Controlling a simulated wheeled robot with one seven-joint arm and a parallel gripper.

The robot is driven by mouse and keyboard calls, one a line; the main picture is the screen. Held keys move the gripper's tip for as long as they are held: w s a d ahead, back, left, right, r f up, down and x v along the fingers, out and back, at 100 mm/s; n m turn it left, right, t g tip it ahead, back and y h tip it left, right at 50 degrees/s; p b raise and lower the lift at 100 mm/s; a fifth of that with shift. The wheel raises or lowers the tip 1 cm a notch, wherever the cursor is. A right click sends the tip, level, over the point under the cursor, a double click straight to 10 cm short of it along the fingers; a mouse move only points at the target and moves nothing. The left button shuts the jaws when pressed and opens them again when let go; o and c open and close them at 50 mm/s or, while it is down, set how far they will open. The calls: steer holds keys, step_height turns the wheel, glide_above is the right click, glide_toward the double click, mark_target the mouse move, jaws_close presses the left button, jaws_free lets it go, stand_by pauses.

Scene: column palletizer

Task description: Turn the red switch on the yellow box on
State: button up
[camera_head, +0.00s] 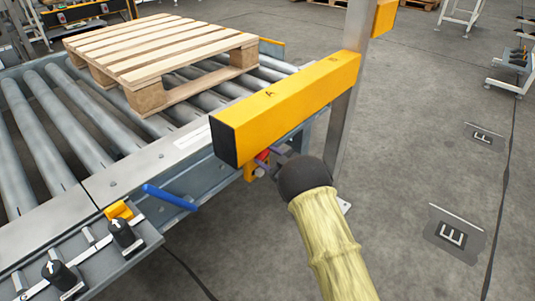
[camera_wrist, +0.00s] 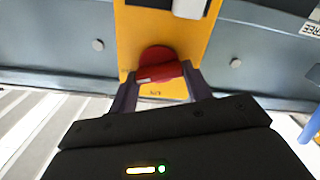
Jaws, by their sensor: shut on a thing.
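The yellow box (camera_wrist: 168,32) is fixed to the grey side of the conveyor frame, and it shows in the head view (camera_head: 249,172) partly hidden under a yellow beam. The red switch (camera_wrist: 158,68) is a round knob with a raised bar on the box's face. The bar lies nearly level in the wrist view, tilted slightly. In the head view only a small part of the red switch (camera_head: 262,155) shows. My gripper (camera_wrist: 159,84) has its two dark fingers on either side of the switch's bar, shut on it. It also shows in the head view (camera_head: 272,160).
A long yellow beam (camera_head: 285,105) runs just above my gripper, beside a grey post (camera_head: 345,115). A wooden pallet (camera_head: 160,50) rests on the rollers. A blue lever (camera_head: 170,197) sticks out to the left. The floor (camera_head: 410,150) at right is clear.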

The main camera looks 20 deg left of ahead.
steer(key=n+p, duration=0.1)
steer(key=n, duration=0.2)
steer(key=shift+n, duration=0.4)
steer(key=n, duration=0.3)
steer(key=shift+s+f+n+p, duration=0.1)
steer(key=shift+n+p, duration=0.2)
steer(key=n, duration=0.6)
steer(key=shift+f+n, duration=0.2)
steer(key=shift+n, duration=0.1)
steer(key=o, duration=1)
steer(key=shift+s+r, duration=0.1)
steer(key=p+v, duration=0.5)
steer(key=v, duration=1.2)
steer(key=shift+s+d+p, duration=0.1)
steer(key=shift+d+p, duration=0.1)
steer(key=shift+p, duration=0.2)
